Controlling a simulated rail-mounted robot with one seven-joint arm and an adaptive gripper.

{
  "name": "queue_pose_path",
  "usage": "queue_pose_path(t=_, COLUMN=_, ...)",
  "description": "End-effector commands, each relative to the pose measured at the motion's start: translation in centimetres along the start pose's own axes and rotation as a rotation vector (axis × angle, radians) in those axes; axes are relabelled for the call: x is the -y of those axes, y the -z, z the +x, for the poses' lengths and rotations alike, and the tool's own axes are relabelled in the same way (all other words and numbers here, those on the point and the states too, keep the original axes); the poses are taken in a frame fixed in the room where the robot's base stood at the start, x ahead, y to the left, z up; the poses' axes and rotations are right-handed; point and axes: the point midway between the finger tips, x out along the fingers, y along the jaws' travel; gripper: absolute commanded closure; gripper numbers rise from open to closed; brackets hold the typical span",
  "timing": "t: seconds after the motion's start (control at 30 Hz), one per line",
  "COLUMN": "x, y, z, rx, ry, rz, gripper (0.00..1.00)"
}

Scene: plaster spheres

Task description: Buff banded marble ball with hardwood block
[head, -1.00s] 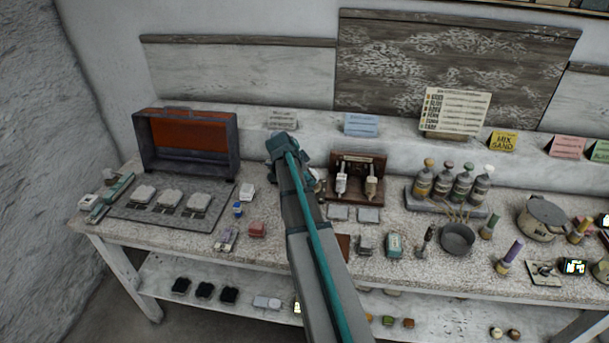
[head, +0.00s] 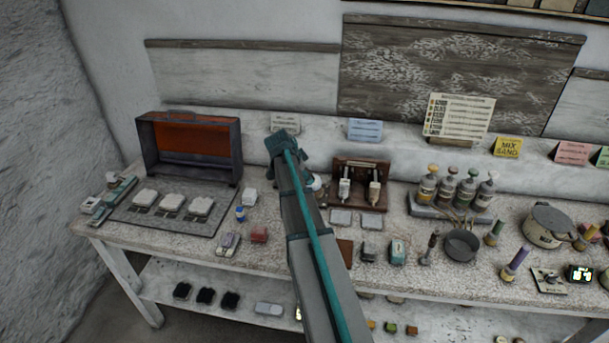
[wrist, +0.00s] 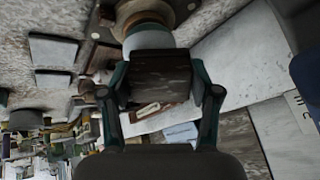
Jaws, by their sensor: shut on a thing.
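In the wrist view my gripper (wrist: 156,92) is shut on a dark brown hardwood block (wrist: 155,72), with one finger on each side of it. Just past the block is the pale, blue-grey marble ball (wrist: 149,38), seated on a round tan and brown stand (wrist: 145,13). The block overlaps the ball's near edge, and I cannot tell whether they touch. Banding on the ball is not clear. In the head view my arm hides the block and fingertips. A small whitish rounded thing (head: 317,183), possibly the ball, shows just right of the arm.
A wooden rack with two hanging tools (head: 360,184) stands close right of my arm. An open orange-lined box (head: 190,150) and a tray with pale blocks (head: 172,207) are left. Bottles (head: 450,195) and a grey pan (head: 462,245) are right. The speckled worktop is crowded.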

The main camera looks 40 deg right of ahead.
Motion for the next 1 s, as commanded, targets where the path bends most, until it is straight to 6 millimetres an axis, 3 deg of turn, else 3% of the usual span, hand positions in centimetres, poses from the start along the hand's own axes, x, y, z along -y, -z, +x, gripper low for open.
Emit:
queue_pose_path(t=0.63, x=-3.1, y=0.0, z=0.2, rx=0.0, ry=-0.002, rz=0.001, gripper=0.77)
queue_pose_path(t=1.0, x=-1.4, y=0.0, z=0.1, rx=0.0, ry=-0.001, rz=0.0, gripper=0.77)
